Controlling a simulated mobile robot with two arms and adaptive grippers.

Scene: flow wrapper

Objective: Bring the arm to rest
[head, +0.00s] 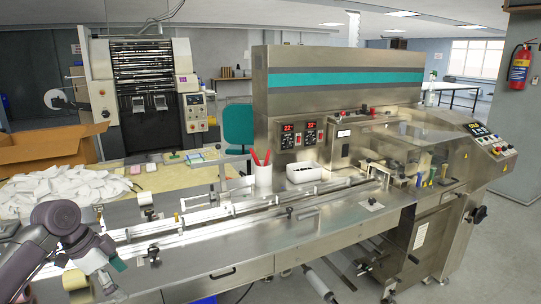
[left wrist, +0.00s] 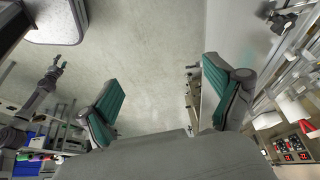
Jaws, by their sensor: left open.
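My left gripper (head: 108,268) is at the lower left of the head view, above the near left end of the steel machine bed. Its arm comes in from the left edge. In the left wrist view the two teal-padded fingers of the left gripper (left wrist: 163,100) stand wide apart, with only pale grey floor between them. It is open and empty.
The steel flow wrapper (head: 340,110) fills the middle and right. White packets (head: 62,188) and a cardboard box (head: 45,148) lie left. A grey jointed arm shape (left wrist: 42,90) shows in the left wrist view.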

